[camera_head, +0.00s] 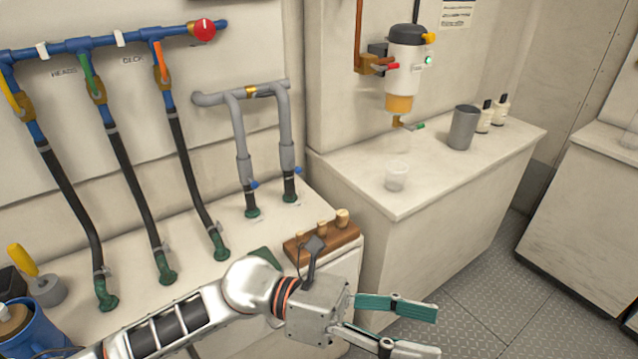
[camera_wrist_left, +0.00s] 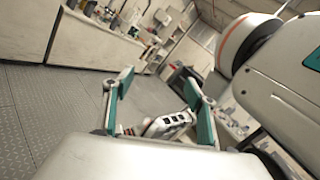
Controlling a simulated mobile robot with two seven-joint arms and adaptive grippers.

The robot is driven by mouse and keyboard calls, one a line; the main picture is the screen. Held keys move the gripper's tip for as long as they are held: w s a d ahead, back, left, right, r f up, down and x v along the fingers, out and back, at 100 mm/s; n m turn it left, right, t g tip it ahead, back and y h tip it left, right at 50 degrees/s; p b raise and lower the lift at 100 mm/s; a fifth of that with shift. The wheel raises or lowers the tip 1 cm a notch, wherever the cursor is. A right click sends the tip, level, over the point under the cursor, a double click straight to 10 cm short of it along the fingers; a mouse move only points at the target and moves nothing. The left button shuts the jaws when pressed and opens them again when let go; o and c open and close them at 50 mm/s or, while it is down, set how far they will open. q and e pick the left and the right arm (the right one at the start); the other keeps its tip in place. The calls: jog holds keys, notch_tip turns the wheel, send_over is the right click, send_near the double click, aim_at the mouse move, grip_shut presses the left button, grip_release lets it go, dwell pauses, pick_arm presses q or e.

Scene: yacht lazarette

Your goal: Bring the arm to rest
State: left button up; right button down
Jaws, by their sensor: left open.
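My left gripper (camera_head: 415,329) reaches in from the lower left of the head view, with its fingers pointing right. Its two teal-padded fingers are spread apart with nothing between them. It hangs over the floor, just right of the near counter's end. In the left wrist view the same gripper (camera_wrist_left: 158,95) shows both fingers apart, with the room behind them tilted.
A wooden block with bungs (camera_head: 320,240) sits on the near counter's edge, close behind my left wrist. Black hoses (camera_head: 128,190) run down to that counter. A clear cup (camera_head: 396,176) and grey tumbler (camera_head: 463,127) stand on the far counter. Open floor (camera_head: 470,290) lies right.

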pick_arm(q)
jog(key=w+a+f+n+t, duration=0.2)
jog(key=w+a+n+t, duration=0.4)
jog(key=n+t, duration=0.55)
jog(key=w+a+f+n+t, duration=0.1)
jog(key=w+a+n+t, duration=0.2)
jog(key=w+n+t, duration=0.85)
jog(key=s+a+f+n+y, duration=0.2)
jog(key=a+f+n+y, duration=0.8)
jog(key=f+n, duration=0.45)
jog(key=s+a+f+n+g+y, duration=0.2)
jog(key=s+a+f+n, duration=0.3)
jog(key=f, duration=0.5)
jog(key=s+a+f+n+g+y, duration=0.3)
jog(key=s+a+f+n+g, duration=0.1)
jog(key=s+a+f, duration=0.4)
notch_tip(320, 180, down, 2)
jog(key=shift+a+f+n, duration=0.1)
jog(key=shift+a+n, duration=0.45)
jog(key=shift+n, duration=0.3)
jog(key=shift+o, duration=0.4)
